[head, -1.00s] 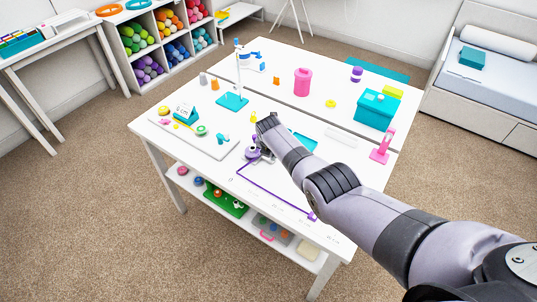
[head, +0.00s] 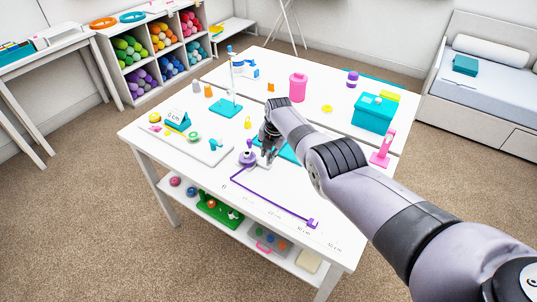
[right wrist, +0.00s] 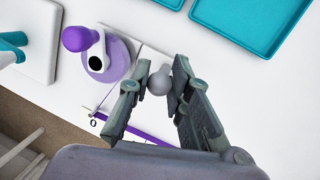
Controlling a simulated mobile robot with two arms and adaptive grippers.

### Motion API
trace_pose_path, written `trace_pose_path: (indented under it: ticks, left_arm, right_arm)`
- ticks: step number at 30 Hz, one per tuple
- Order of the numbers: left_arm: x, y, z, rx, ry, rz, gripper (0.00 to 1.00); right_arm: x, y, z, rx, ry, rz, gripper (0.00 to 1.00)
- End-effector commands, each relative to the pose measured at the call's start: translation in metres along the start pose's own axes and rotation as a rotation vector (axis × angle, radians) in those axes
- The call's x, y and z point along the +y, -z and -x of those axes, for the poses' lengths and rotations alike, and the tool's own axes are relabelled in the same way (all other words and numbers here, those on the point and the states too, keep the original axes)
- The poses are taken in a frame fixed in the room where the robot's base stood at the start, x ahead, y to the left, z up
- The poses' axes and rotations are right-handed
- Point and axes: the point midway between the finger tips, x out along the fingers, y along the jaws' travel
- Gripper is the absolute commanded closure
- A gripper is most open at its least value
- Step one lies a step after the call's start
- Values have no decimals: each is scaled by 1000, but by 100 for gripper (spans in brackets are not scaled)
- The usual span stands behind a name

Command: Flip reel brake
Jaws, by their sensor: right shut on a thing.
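The purple reel (head: 247,158) stands near the front left of the white table (head: 205,172). In the right wrist view the reel (right wrist: 122,60) shows a purple knob and a white arm on top. A grey round-ended lever (right wrist: 159,83), seemingly the brake, stands just right of the reel on a white plate. My right gripper (head: 268,150) is beside the reel, pointing down. In the right wrist view its fingers (right wrist: 163,72) are on both sides of the grey lever and shut on it. The lever's lower part is partly hidden. My left gripper is not in view.
A purple strip (head: 268,202) runs from the reel along length marks to a purple end block (head: 312,223). A teal tray (right wrist: 250,30) lies behind the gripper. A white board (head: 200,150) with small parts is at left. A pink stand (head: 382,150) is at right.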

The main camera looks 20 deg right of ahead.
Motion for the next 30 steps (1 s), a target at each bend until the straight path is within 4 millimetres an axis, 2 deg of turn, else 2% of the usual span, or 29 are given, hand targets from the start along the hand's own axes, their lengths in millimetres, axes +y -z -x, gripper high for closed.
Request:
trace_pose_path:
  ticks: [4, 5, 9, 21, 30]
  left_arm:
    - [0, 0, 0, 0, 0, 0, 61]
    - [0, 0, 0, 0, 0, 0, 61]
    - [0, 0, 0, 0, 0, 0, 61]
    - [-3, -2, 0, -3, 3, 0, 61]
    - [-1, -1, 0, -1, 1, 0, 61]
  right_arm:
    - [1, 1, 0, 2, -3, -3, 100]
    - [1, 1, 0, 2, -3, -3, 80]
    - [1, 1, 0, 2, -2, -2, 72]
    - [0, 0, 2, 0, 0, -2, 72]
    - [0, -2, 22, -3, -1, -2, 72]
